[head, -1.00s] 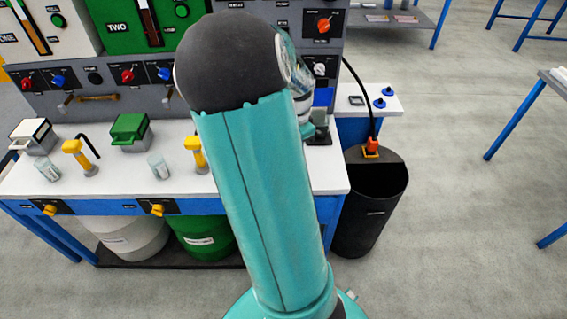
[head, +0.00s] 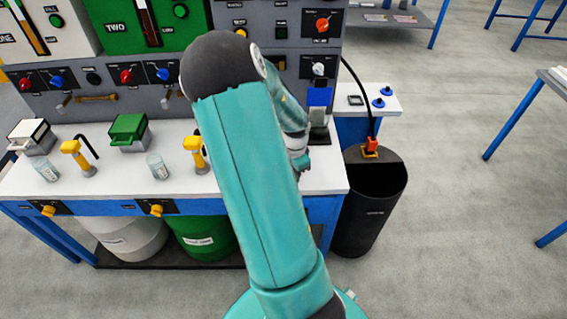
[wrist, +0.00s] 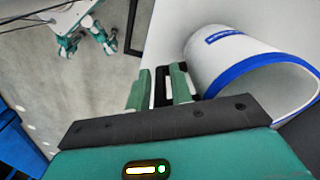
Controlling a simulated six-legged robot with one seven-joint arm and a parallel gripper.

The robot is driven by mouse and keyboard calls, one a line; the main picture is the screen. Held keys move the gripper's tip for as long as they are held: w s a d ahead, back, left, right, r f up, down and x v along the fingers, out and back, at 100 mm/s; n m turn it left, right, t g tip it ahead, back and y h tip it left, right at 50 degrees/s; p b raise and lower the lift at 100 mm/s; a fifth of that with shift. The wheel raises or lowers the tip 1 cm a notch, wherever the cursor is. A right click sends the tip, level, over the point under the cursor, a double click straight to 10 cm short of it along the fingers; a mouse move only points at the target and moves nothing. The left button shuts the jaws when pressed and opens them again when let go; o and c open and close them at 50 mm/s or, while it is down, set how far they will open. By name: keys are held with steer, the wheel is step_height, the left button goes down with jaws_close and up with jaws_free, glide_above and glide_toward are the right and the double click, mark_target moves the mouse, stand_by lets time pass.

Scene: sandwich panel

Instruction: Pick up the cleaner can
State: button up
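In the wrist view, a white cylinder with a blue band around its open-looking end and a blue label, perhaps the cleaner can (wrist: 232,58), is just right of my gripper. My gripper (wrist: 160,85) has its two green fingers apart, with a black loop showing between or beyond them. I see no grip on the cylinder. In the head view my arm covers the middle of the bench, and the fingers and any can there are hidden.
The white bench top (head: 110,185) holds a white-lidded box (head: 33,135), a green-lidded box (head: 128,132), yellow pumps and glass jars. A control panel stands behind it. A black bin (head: 370,215) stands at right.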

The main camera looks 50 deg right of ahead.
jaws_close()
steer(key=shift+r, duration=0.2)
steer(key=shift+r, duration=1.05)
steer(key=s+a+r, duration=0.8)
steer(key=s+r, duration=0.2)
steer(key=shift+s+a+r, duration=0.3)
steer(key=shift+s+a, duration=0.05)
